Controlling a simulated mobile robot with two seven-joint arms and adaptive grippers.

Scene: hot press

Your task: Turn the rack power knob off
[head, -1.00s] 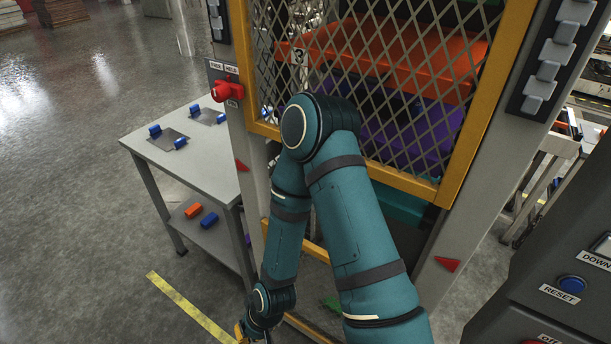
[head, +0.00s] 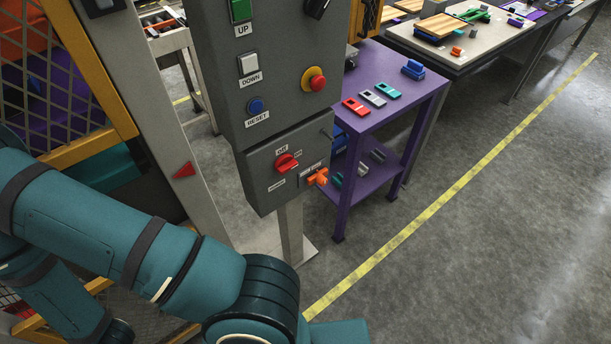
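A red rotary knob (head: 287,162) sits on the lower grey box (head: 263,188) of the control post. Small labels surround it; one appears to read "off" and the others are too small to read. An orange handle-like knob (head: 317,178) is on the same box, to the lower right of the red one. I cannot read which knob is labelled rack power. Teal arm links of mine cross the lower left, in front of and below the box. Neither gripper is in view.
Above the knobs are the UP button (head: 241,10), DOWN button (head: 249,64), blue RESET button (head: 256,105) and red emergency stop (head: 316,80). A purple table (head: 415,100) stands to the right. The press's orange-framed mesh guard (head: 95,70) is at left. Floor at right is open.

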